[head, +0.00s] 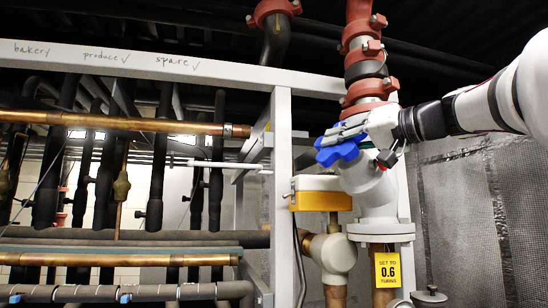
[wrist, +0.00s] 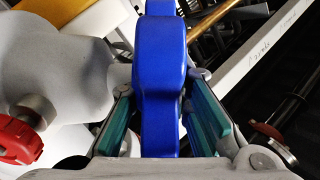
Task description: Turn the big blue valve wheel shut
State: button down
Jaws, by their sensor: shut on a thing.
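The big blue valve wheel (head: 338,152) sits on a grey angled valve body (head: 372,195) right of centre in the head view. My gripper (head: 372,128) reaches it from the upper right. In the wrist view a blue lobe of the wheel (wrist: 162,85) runs up the middle between the two teal-padded fingers (wrist: 163,125). The gripper is shut on this part of the wheel. The far side of the wheel is hidden in the wrist view.
Red-coupled pipe (head: 364,60) rises above. A red handle (wrist: 20,140) shows at left in the wrist view. A white frame (head: 170,66) spans the left.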

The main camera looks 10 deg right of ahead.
jog(key=shift+w+f+m+t+h+b, duration=0.1)
jog(key=shift+m+t+h+b, duration=0.2)
jog(key=shift+b, duration=0.65)
jog(key=shift+f+t+h+b, duration=0.1)
jog(key=shift+t+b, duration=0.3)
jog(key=shift+b, duration=0.55)
jog(key=shift+d+r+t+b, duration=0.15)
jog(key=shift+t+b, duration=0.25)
jog(key=shift+b, duration=0.45)
jog(key=c, duration=1.8)
grip_release()
jog(key=shift+o, duration=0.2)
jog(key=shift+s, duration=0.2)
jog(key=v, duration=1.2)
